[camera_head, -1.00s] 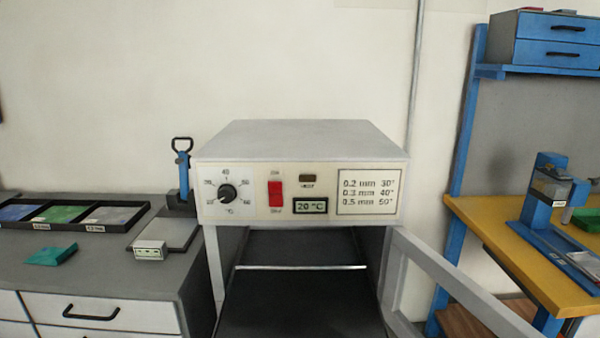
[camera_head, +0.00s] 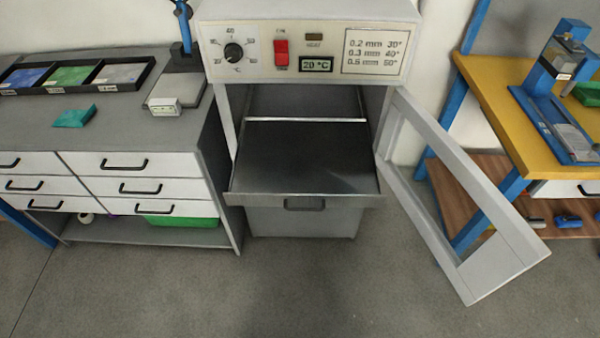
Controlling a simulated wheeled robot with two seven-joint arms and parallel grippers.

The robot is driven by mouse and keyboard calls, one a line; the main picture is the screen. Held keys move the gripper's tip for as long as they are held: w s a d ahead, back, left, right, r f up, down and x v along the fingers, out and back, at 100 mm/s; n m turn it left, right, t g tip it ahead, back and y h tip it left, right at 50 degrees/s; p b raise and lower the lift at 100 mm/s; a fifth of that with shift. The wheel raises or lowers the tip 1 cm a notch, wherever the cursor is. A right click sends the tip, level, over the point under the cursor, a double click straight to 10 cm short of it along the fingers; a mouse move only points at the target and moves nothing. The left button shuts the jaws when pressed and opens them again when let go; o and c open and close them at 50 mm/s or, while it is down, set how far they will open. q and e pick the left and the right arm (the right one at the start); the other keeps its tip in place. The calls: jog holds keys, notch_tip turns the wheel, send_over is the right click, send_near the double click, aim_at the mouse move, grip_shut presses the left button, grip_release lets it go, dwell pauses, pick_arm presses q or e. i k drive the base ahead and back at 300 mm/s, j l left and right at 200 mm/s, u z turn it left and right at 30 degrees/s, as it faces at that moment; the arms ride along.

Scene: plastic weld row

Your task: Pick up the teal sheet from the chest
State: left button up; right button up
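The teal sheet (camera_head: 75,116) lies on the grey top of the chest (camera_head: 120,133) at the left. It is small, looks folded or stacked, and sits in front of the black sorting tray, apart from it. The chest has white drawer fronts with black handles, all shut. Neither of my grippers shows in the head view.
A black tray (camera_head: 31,92) with blue, green and grey sections stands behind the sheet. A small scale (camera_head: 165,106) is to its right. The oven (camera_head: 309,75) has its door (camera_head: 462,200) swung open to the right and its shelf (camera_head: 270,165) pulled out.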

aim_at(78, 118)
jog(key=u, duration=1.4)
jog(key=z, duration=0.35)
jog(key=i+j+z, duration=0.35)
jog(key=j+z, duration=0.2)
jog(key=i+j+z, duration=0.1)
jog(key=j+z, duration=0.15)
jog(key=j, duration=0.15)
